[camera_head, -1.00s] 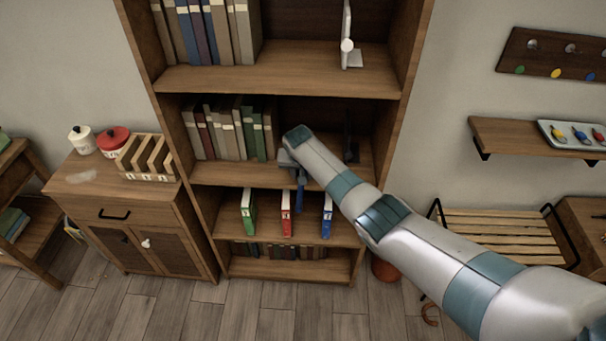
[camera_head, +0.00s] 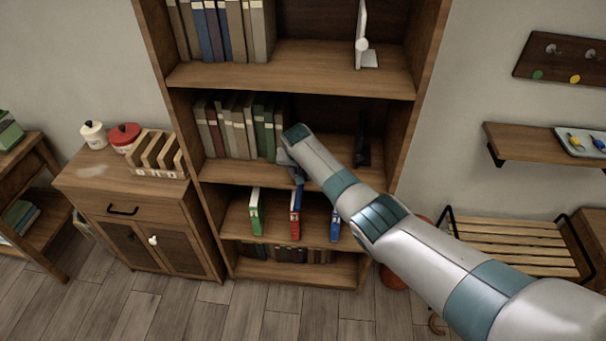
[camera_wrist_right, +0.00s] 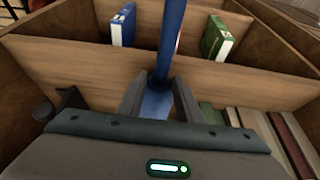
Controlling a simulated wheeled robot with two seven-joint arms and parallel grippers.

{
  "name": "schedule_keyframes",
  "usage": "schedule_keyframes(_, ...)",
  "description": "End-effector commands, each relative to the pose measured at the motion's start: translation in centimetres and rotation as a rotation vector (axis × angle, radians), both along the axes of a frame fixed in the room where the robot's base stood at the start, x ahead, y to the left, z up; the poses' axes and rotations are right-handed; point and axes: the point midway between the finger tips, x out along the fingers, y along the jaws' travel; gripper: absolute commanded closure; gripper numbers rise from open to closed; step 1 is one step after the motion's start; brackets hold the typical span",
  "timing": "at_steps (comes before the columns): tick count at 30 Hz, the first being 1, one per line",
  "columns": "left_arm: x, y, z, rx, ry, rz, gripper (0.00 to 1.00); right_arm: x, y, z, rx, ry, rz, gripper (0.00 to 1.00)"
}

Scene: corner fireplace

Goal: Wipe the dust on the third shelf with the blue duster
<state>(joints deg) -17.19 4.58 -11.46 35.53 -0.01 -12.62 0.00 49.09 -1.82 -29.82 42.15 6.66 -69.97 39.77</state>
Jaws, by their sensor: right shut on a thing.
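The tall wooden bookcase (camera_head: 290,77) stands ahead in the head view. My right arm reaches to its middle shelf board (camera_head: 235,172), which carries a row of books. My right gripper (camera_head: 292,165) is just right of the green books, mostly hidden by the arm. In the right wrist view it (camera_wrist_right: 158,98) is shut on the blue duster (camera_wrist_right: 170,40), a blue shaft between the fingers. Only a little of the duster shows in the head view (camera_head: 299,180). I cannot make out dust on this shelf or contact with it. My left gripper is not in view.
Books (camera_head: 232,128) fill the shelf's left side; a dark bookend (camera_head: 362,150) stands to the right. Green (camera_head: 257,212), red (camera_head: 295,214) and blue (camera_head: 335,224) binders stand on the shelf below. A cabinet (camera_head: 110,187) with canisters stands left, a slatted bench (camera_head: 515,240) right.

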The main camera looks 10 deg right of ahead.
Motion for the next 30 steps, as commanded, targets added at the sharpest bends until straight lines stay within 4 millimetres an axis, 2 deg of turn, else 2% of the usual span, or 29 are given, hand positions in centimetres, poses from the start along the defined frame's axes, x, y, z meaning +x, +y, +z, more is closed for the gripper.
schedule_keyframes(5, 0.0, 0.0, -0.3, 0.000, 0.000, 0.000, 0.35, -0.1, 0.5, -0.4, 0.003, 0.005, 0.002, 0.86)
schedule_keyframes(18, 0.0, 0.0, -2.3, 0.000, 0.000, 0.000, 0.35, 0.7, 3.2, -0.3, 0.003, 0.005, 0.002, 0.86)
schedule_keyframes(30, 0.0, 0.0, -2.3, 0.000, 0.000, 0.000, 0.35, 0.8, 3.5, 0.0, 0.002, 0.004, 0.001, 0.86)
